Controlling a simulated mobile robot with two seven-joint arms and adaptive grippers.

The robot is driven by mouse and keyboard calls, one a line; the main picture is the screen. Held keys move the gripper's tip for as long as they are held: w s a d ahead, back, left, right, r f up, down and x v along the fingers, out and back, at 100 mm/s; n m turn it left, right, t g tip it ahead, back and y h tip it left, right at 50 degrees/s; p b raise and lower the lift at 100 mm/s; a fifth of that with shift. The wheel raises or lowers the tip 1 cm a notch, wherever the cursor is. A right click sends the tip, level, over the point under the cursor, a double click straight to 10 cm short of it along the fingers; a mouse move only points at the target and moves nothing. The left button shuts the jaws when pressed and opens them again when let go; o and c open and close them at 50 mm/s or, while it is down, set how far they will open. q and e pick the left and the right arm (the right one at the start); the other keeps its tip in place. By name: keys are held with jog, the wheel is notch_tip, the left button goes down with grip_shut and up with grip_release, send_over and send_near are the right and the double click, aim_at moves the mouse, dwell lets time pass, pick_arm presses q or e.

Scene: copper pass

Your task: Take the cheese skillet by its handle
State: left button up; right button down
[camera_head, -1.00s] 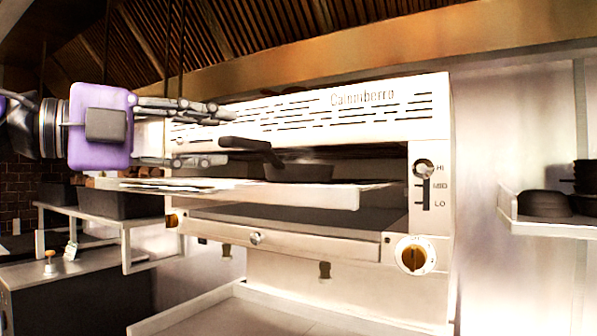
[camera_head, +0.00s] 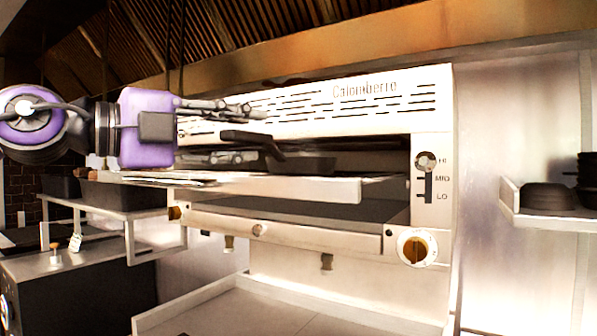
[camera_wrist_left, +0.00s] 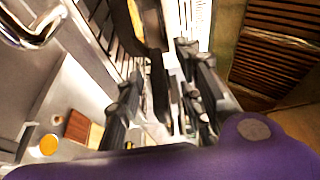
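The dark cheese skillet (camera_head: 306,166) sits on the pulled-out rack of the salamander grill in the head view, its handle (camera_head: 246,137) sticking out up and to the left. My left gripper (camera_head: 259,133) is open, with one finger above the handle and one below it in the picture. In the left wrist view, the dark handle (camera_wrist_left: 156,75) runs between the two spread fingers (camera_wrist_left: 160,88); I cannot tell whether either touches it. The skillet's contents are hidden in the head view. My right gripper is not in view.
The white grill body (camera_head: 432,120) rises close behind the skillet, and its rack (camera_head: 335,188) lies just under my left gripper. A shelf with dark bowls (camera_head: 547,196) is at the right. A dark container (camera_head: 120,193) stands on a side shelf at the left.

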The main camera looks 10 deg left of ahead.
pick_arm(q)
jog(key=shift+w+d+f+b, duration=0.3)
jog(key=shift+w+d+b, duration=0.15)
jog(key=shift+w, duration=0.2)
jog(key=shift+w+d+r, duration=0.1)
jog(key=shift+d+r, duration=0.1)
grip_shut()
jog(key=shift+r, duration=0.2)
